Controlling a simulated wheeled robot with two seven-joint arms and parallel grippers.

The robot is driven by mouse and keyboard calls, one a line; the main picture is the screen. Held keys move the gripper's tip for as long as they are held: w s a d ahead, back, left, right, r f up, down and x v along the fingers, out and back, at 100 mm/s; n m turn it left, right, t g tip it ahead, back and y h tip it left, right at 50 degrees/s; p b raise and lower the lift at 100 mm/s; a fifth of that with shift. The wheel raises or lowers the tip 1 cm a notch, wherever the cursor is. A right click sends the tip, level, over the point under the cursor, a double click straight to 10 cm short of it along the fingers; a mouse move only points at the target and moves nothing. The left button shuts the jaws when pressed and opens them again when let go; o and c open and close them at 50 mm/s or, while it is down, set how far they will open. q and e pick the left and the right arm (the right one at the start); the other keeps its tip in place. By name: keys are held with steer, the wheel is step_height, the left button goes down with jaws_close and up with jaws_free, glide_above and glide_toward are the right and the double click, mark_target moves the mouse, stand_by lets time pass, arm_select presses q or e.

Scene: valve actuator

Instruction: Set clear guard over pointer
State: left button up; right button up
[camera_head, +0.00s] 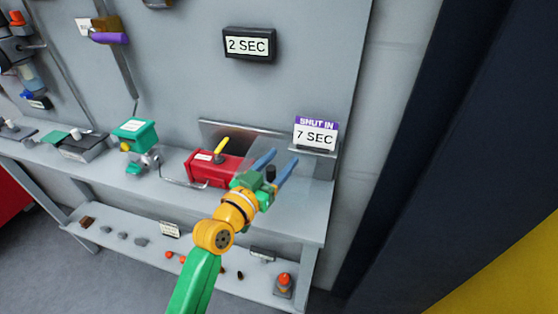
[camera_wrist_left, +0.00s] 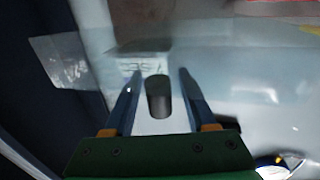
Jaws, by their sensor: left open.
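A red actuator box (camera_head: 205,169) sits on the shelf in the head view, with a yellow pointer (camera_head: 221,146) standing up from its top. My left gripper (camera_head: 282,157) is right of the red box, its two blue fingers apart. A dark upright knob (camera_head: 271,173) stands between the fingers. In the left wrist view the same knob (camera_wrist_left: 158,97) lies between the open fingers (camera_wrist_left: 160,72), with a gap visible on each side. The clear guard (camera_head: 312,166) seems to be the faint see-through shape around the knob; its edges are hard to make out. My right gripper is not in view.
A sign reading "SHUT IN 7 SEC" (camera_head: 316,134) stands behind the gripper. A "2 SEC" plate (camera_head: 249,45) hangs on the wall panel. A teal box (camera_head: 135,132) is left of the red box. The lower shelf (camera_head: 200,249) holds small parts.

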arm_select(q)
jaws_close()
stand_by(1.3)
